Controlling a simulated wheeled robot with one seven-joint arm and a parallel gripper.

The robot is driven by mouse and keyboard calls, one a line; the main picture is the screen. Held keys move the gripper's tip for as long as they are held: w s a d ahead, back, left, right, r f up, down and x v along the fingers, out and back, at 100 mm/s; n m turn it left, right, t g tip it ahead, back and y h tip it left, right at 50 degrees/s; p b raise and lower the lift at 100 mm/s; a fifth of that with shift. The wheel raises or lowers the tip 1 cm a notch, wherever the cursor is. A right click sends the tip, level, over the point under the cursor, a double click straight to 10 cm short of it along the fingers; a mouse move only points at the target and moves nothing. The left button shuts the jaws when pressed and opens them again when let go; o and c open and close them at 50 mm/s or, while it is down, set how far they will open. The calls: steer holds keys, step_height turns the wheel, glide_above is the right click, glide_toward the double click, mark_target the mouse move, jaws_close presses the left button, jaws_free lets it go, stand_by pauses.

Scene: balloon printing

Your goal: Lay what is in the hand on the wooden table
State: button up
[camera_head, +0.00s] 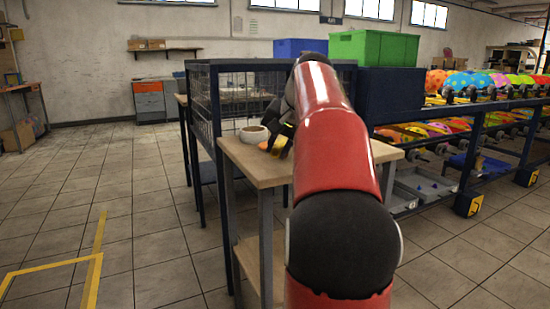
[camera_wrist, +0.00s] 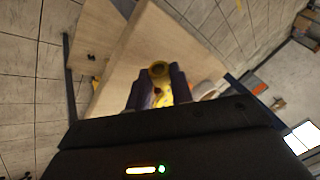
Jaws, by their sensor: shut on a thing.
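My gripper (camera_wrist: 158,95) is shut on a yellow thing (camera_wrist: 160,72), which has a round, dark-centred end between the fingers. The fingers hide much of it, and I cannot tell what it is. In the head view my gripper (camera_head: 277,140) is over the far left part of the table, beside the bowl. I cannot tell whether the held thing touches the top.
A pale bowl (camera_head: 254,134) with brown contents stands on the table's back left. A small orange thing (camera_head: 264,146) shows by my gripper. A dark wire-mesh cage (camera_head: 205,100) rises behind. A rack with colourful balloons (camera_head: 470,82) stands right. My red arm hides the table's middle.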

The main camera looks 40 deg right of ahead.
steer(key=shift+f, duration=0.1)
steer(key=shift+f, duration=0.5)
steer(key=o, duration=0.8)
steer(key=shift+o, duration=0.2)
